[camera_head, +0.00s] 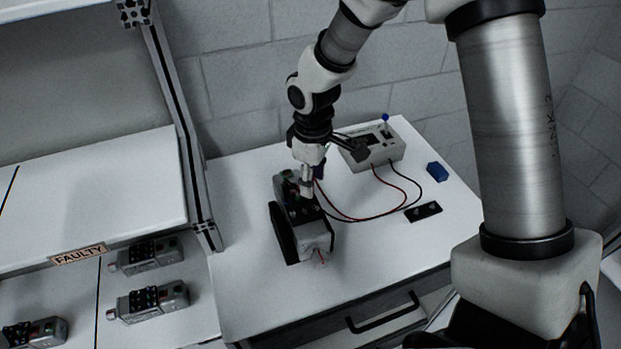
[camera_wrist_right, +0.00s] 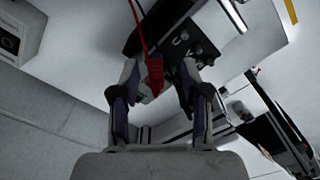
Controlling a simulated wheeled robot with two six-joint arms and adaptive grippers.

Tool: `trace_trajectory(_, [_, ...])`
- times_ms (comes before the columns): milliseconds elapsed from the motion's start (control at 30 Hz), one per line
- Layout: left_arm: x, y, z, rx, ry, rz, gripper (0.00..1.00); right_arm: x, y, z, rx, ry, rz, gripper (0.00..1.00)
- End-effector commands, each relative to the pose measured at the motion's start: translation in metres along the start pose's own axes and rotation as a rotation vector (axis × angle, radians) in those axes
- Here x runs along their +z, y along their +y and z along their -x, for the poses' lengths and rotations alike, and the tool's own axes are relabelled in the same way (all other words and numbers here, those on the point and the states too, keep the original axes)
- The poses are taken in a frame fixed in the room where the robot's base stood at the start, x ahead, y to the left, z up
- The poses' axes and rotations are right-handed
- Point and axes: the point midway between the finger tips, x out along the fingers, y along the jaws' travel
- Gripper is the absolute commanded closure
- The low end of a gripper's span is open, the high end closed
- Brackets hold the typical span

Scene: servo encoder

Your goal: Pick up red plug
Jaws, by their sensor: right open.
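The red plug (camera_wrist_right: 155,74) sits between the two fingers of my right gripper (camera_wrist_right: 160,100) in the right wrist view, with its red wire running up. The fingers stand apart on either side of it; I cannot tell whether they touch it. In the head view my right gripper (camera_head: 312,178) is at the back of the servo unit (camera_head: 312,240) on the white table, and the plug is hidden there. Red and black wires run from the grey meter box (camera_head: 375,150) toward the unit. My left gripper does not show.
A blue block (camera_head: 437,172) and a small black plate (camera_head: 423,212) lie on the table's right side. Several grey servo units, one of them here (camera_head: 150,302), lie at the left by a FAULTY label (camera_head: 78,254). The table's front right is clear.

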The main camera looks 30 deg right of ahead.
Motion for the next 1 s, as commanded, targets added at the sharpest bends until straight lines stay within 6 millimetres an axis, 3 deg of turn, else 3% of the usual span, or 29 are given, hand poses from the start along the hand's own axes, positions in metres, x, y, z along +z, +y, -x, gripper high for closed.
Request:
trace_trajectory(100, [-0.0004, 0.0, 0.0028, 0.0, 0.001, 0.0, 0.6, 0.0002, -0.0001, -0.0122, -0.001, 0.0, 0.0, 0.54])
trace_trajectory(267, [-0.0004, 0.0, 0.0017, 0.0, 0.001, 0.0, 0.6, -0.0003, 0.0002, -0.0137, 0.0, 0.002, 0.0, 0.54])
trace_trajectory(300, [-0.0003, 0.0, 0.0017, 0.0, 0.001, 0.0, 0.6, -0.0003, 0.0002, -0.0136, 0.0, 0.002, 0.0, 0.58])
trace_trajectory(400, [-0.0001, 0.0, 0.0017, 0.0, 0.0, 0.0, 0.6, -0.0003, 0.0002, -0.0135, 0.0, 0.002, 0.0, 0.93])
trace_trajectory(433, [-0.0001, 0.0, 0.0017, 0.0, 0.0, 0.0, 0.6, -0.0003, 0.0002, -0.0135, 0.0, 0.002, 0.0, 1.0])
trace_trajectory(1000, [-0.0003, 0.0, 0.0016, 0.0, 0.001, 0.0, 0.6, -0.0005, 0.0003, -0.0135, 0.0, 0.003, 0.0, 1.0])
